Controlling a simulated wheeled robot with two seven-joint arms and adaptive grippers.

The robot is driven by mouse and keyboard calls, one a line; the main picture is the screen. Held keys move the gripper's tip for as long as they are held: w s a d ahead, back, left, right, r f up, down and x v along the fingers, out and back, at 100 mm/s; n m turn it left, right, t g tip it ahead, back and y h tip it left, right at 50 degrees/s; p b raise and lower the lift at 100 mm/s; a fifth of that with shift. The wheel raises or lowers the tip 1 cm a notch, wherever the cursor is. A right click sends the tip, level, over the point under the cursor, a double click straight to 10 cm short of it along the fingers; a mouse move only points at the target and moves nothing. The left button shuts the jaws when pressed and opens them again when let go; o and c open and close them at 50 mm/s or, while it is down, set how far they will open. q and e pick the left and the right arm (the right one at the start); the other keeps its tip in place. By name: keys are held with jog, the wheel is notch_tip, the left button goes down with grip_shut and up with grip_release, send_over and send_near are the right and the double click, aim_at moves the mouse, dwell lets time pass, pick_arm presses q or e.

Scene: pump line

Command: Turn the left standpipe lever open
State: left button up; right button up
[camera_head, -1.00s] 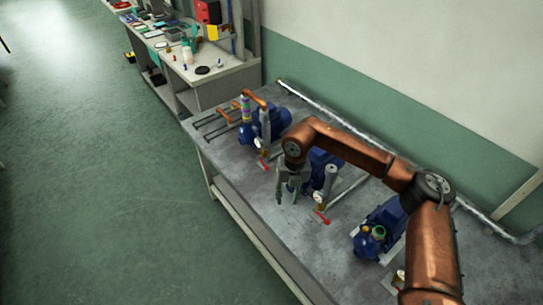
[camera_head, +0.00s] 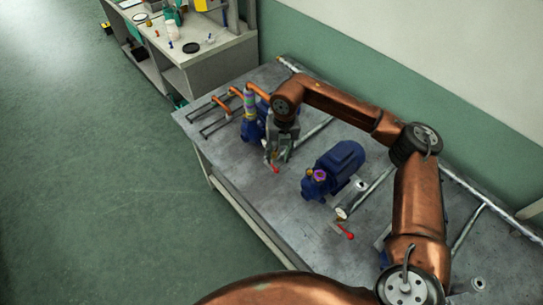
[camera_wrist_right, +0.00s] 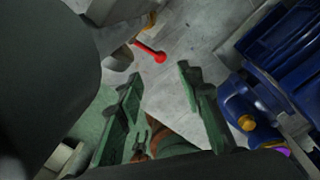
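The left standpipe lever is a short red handle (camera_head: 275,169) low by the front of the leftmost pump, just below my right gripper (camera_head: 276,155). In the right wrist view the red lever (camera_wrist_right: 150,50) runs from a fitting at upper left to a round red knob. The knob lies just beyond the two green-grey fingertips (camera_wrist_right: 158,75), roughly in line with the gap between them. The fingers are apart and nothing is between them; they do not visibly touch the lever. The standpipe is largely hidden behind my gripper in the head view. My left gripper is out of view.
A blue pump (camera_head: 335,170) and a second red lever (camera_head: 343,231) stand to the right on the grey bench (camera_head: 255,205). The leftmost blue pump (camera_head: 250,128) with copper pipes is close beside my gripper. The bench front edge is nearby. A side table (camera_head: 215,55) stands behind.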

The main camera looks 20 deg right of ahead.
aim_at(272, 166)
jog(key=shift+w, duration=0.2)
jog(key=shift+w+f, duration=0.1)
jog(key=shift+f, duration=0.1)
notch_tip(272, 166, down, 4)
jog(key=shift+a+f+b, duration=0.1)
jog(key=shift+f+b, duration=0.15)
jog(key=shift+b, duration=0.3)
notch_tip(272, 166, down, 2)
jog(key=shift+f, duration=0.1)
jog(key=shift+f+b, duration=0.25)
jog(key=shift+b, duration=0.05)
jog(key=shift+a, duration=0.1)
jog(key=c, duration=0.3)
grip_shut()
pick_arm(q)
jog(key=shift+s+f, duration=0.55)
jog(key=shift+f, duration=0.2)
